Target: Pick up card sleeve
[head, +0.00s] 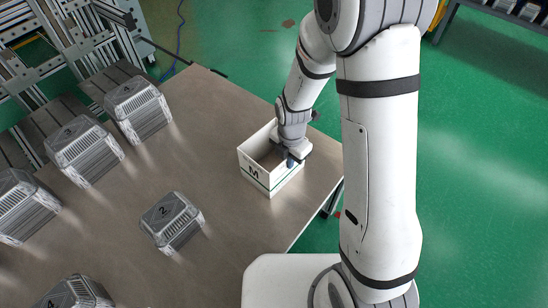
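The card sleeve (256,174) appears to be the white, box-shaped, open-topped piece with a dark letter M and a green stripe on its side. It stands upright near the right edge of the brown table, and brown shows inside it. My gripper (291,161) points down at the sleeve's right side and overlaps its rim in the picture. The fingers are small and dark, so I cannot tell whether they are open, shut or touching the sleeve's wall. Part of the sleeve's right rim is hidden behind my gripper.
Bare tabletop lies between tray 2 and the sleeve.

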